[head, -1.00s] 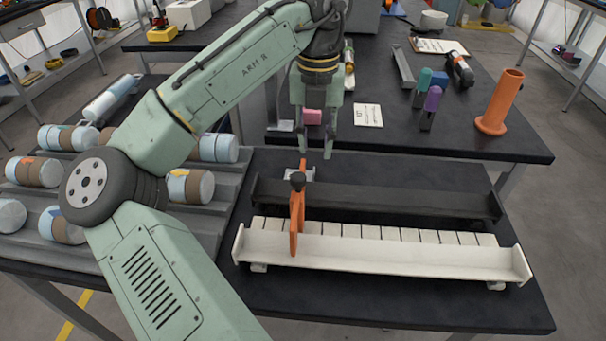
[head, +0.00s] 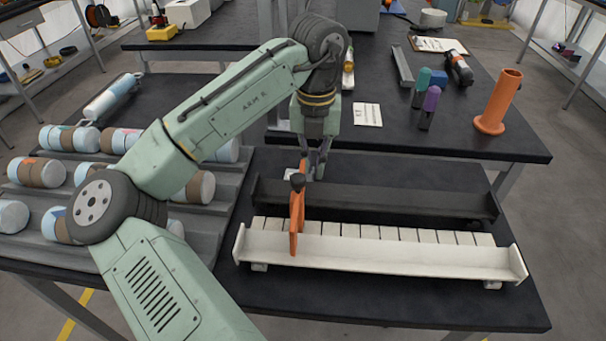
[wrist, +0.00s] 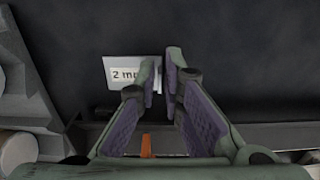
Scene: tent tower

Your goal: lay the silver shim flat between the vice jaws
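The shim, a small pale plate marked "2 mm" (wrist: 122,72), lies on a dark surface in the wrist view. In the head view a bit of it (head: 289,175) shows behind an orange upright piece (head: 297,222). My gripper (head: 315,172) points down just behind that piece. In the wrist view its fingertips (wrist: 167,72) are close together at the plate's right end, and the left finger overlaps it. I cannot tell whether they pinch it. A long dark bar (head: 390,199) and a long white bar (head: 390,255) run side by side in front; I cannot tell whether they are the vice jaws.
A row of pale blocks (head: 400,234) lies along the white bar. Grey racks of banded cylinders (head: 40,172) stand at left. On the back table are an orange tube (head: 497,105), purple and teal pieces (head: 430,105) and a white card (head: 367,114).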

